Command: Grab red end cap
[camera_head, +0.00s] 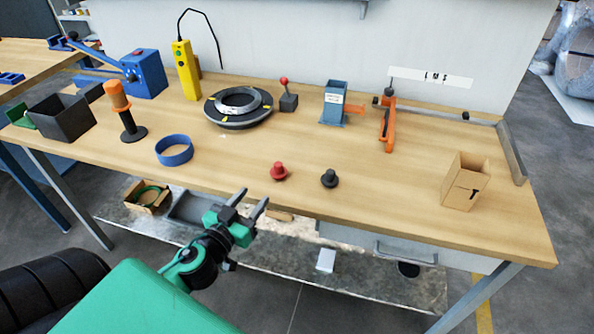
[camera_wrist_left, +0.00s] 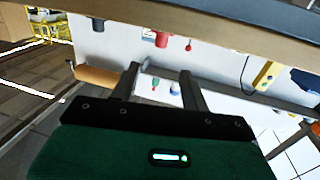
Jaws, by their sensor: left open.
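The red end cap (camera_head: 279,172) sits upright on the wooden workbench, near its front edge and left of the black end cap (camera_head: 329,178). My left gripper (camera_head: 252,202) is open and empty, in front of the bench edge and below and left of the red cap in the head view. It is apart from the cap. In the left wrist view its two fingers (camera_wrist_left: 160,76) are spread with nothing gripped between them. A small red object shows beyond them there, but I cannot tell which it is. My right gripper is not in view.
The workbench (camera_head: 400,220) has clear room around both caps. An open cardboard box (camera_head: 466,181) stands at the right. A shelf (camera_head: 345,279) with items lies under the bench.

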